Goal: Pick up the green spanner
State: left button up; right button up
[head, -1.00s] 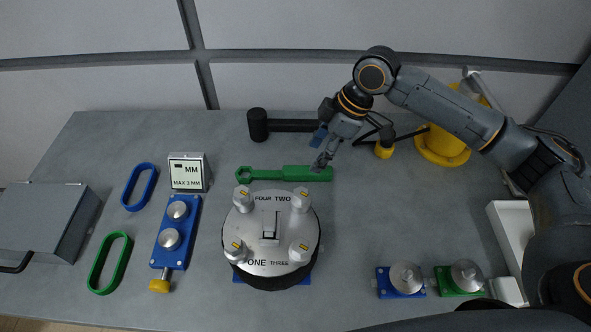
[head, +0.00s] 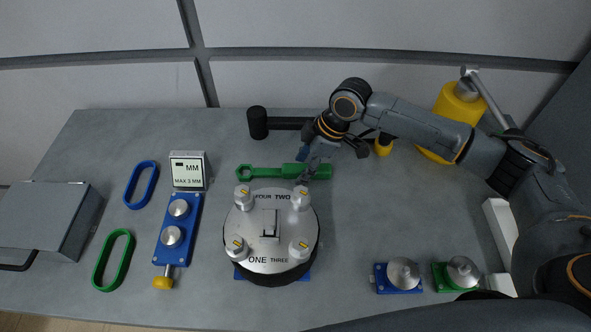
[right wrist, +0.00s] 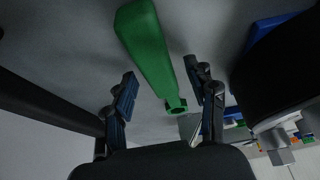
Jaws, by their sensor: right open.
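The green spanner (head: 270,172) lies flat on the grey table behind the round silver device, its ring end to the left and its thick handle to the right. My right gripper (head: 304,178) is over the handle end in the head view and hides part of it. In the right wrist view the spanner (right wrist: 150,50) shows between and beyond the two open fingers of the gripper (right wrist: 163,98), with nothing held. I cannot tell the exact height of the fingers above the handle. My left gripper is not in view.
The round silver device (head: 270,228) with several knobs stands just in front of the spanner. A black hammer (head: 258,123) lies behind it. A yellow cylinder (head: 455,115) stands at the back right. A blue gauge block (head: 178,230) and blue and green rings are at left.

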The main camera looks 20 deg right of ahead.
jog(key=shift+f+p, duration=0.25)
jog(key=shift+p, duration=0.05)
dwell(0.4)
jog(key=shift+c, duration=0.4)
grip_shut()
